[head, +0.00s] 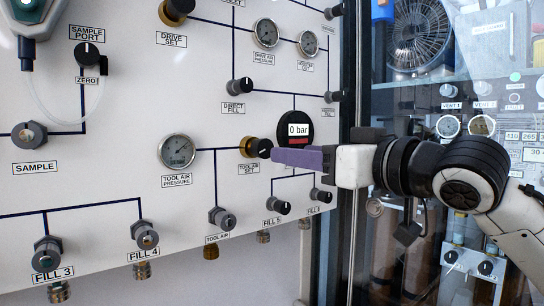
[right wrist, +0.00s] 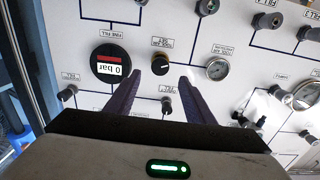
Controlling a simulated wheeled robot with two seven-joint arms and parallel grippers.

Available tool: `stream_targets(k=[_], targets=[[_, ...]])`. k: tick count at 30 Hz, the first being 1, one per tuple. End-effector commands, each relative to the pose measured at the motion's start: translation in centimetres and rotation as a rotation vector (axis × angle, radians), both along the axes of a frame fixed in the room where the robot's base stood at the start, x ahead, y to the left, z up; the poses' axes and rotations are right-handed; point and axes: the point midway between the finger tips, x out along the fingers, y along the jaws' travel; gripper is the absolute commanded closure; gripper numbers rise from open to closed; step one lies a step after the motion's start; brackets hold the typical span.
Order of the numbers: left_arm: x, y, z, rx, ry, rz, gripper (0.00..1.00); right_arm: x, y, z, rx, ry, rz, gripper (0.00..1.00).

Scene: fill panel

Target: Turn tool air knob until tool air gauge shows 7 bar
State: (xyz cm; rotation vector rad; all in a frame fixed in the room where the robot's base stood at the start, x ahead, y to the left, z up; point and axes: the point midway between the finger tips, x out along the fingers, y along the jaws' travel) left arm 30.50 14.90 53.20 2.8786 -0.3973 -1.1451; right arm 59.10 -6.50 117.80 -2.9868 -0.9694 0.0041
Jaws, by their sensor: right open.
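The tool air knob, labelled TOOL AIR SET (head: 256,147), is a brass-collared black knob on the white panel. The tool air gauge (head: 178,151), a round dial labelled TOOL AIR PRESSURE, is to its left; its reading is too small to tell. My right gripper (head: 274,154), with purple fingers, reaches in from the right, its tips close by the knob. In the right wrist view, which is upside down, the fingers (right wrist: 159,74) are apart, with the knob (right wrist: 162,61) seen between their tips; contact cannot be told. The gauge (right wrist: 216,69) shows beside them. My left gripper is not in view.
A round black display reading 0 bar (head: 298,129) sits just above my right fingers. The FILL 5 knob (head: 280,207) and TOOL AIR fitting (head: 222,219) stick out below. A glass-fronted cabinet (head: 400,100) stands to the right of the panel.

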Motion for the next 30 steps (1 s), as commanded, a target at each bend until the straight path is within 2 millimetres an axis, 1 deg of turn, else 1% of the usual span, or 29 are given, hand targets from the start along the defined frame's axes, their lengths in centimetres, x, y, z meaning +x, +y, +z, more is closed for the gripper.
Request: stream_targets(k=[1, 6, 12, 18, 25, 26, 30], targets=[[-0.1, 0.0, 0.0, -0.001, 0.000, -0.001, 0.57, 0.7, 0.7, 0.1, 0.001, -0.001, 0.002, 0.51], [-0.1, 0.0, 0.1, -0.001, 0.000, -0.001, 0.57, 3.4, 2.6, 0.1, 0.001, -0.001, 0.001, 0.51], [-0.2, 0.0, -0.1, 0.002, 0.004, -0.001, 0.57, 5.8, 4.3, 0.1, 0.000, -0.002, 0.001, 0.51], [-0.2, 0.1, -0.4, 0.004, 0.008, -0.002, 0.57, 6.7, 4.9, 0.1, 0.000, -0.004, 0.001, 0.51], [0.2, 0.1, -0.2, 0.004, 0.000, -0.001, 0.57, 6.8, 5.0, 0.1, 0.000, -0.003, 0.001, 0.51], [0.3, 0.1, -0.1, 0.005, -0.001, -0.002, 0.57, 6.7, 5.0, 0.1, 0.000, -0.003, 0.001, 0.55], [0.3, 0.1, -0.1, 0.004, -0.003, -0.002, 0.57, 6.7, 5.0, 0.1, 0.000, -0.003, 0.001, 0.78]])
